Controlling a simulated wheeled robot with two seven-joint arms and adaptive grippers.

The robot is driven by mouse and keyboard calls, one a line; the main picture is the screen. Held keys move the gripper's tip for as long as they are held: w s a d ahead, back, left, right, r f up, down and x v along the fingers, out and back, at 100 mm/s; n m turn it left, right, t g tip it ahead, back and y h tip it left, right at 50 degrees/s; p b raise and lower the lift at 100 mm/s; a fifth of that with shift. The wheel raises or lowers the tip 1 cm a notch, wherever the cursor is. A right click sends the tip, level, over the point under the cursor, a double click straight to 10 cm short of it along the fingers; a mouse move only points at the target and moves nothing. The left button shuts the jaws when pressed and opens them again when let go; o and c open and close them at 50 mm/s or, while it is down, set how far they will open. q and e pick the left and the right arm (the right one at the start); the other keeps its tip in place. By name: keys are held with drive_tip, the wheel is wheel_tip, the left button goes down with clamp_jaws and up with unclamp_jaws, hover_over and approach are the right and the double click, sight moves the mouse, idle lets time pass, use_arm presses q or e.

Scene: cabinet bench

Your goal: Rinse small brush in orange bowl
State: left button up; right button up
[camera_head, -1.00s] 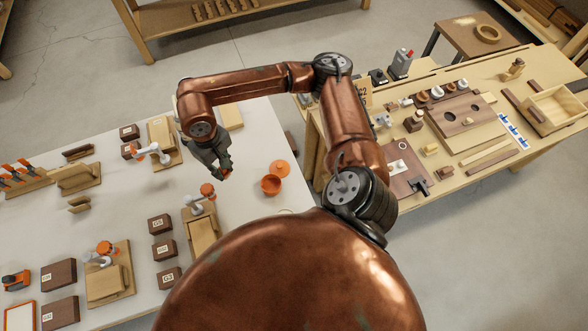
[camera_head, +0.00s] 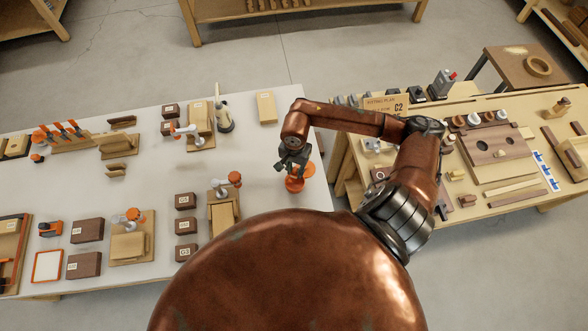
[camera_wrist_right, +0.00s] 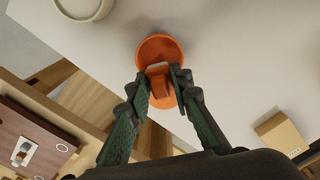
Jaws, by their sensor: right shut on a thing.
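The orange bowl (camera_head: 294,185) stands on the white table near its right edge. It also shows in the wrist view (camera_wrist_right: 148,45), at the top middle. My right gripper (camera_head: 291,171) is directly over the bowl, pointing down. In the wrist view its fingers (camera_wrist_right: 160,74) are shut on a small orange-brown block-shaped piece, the small brush (camera_wrist_right: 158,84). The brush overlaps the bowl's opening; its lower end is hidden, so I cannot tell whether it touches the bowl. My left gripper is not in view.
A pale wooden block (camera_head: 266,107) lies farther back. A cream round container (camera_wrist_right: 85,4) is near the bowl in the wrist view. Wooden stands (camera_head: 222,212) stand to the left. A wooden bench (camera_head: 476,203) is to the right.

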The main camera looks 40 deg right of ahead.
drive_tip(key=shift+f+b, duration=1)
drive_tip(key=shift+f, duration=1.3)
drive_tip(key=shift+s+a, duration=0.1)
drive_tip(key=shift+f+b, duration=0.35)
drive_tip(key=shift+b, duration=0.3)
drive_tip(key=shift+f+b, duration=0.6)
drive_tip(key=shift+f, duration=0.05)
drive_tip(key=shift+f, duration=0.1)
drive_tip(key=shift+f+b, duration=0.65)
drive_tip(key=shift+b, duration=0.2)
drive_tip(key=shift+r, duration=0.25)
drive_tip(key=shift+f+b, duration=0.25)
drive_tip(key=shift+b, duration=0.3)
drive_tip(key=shift+r, duration=0.25)
idle(0.7)
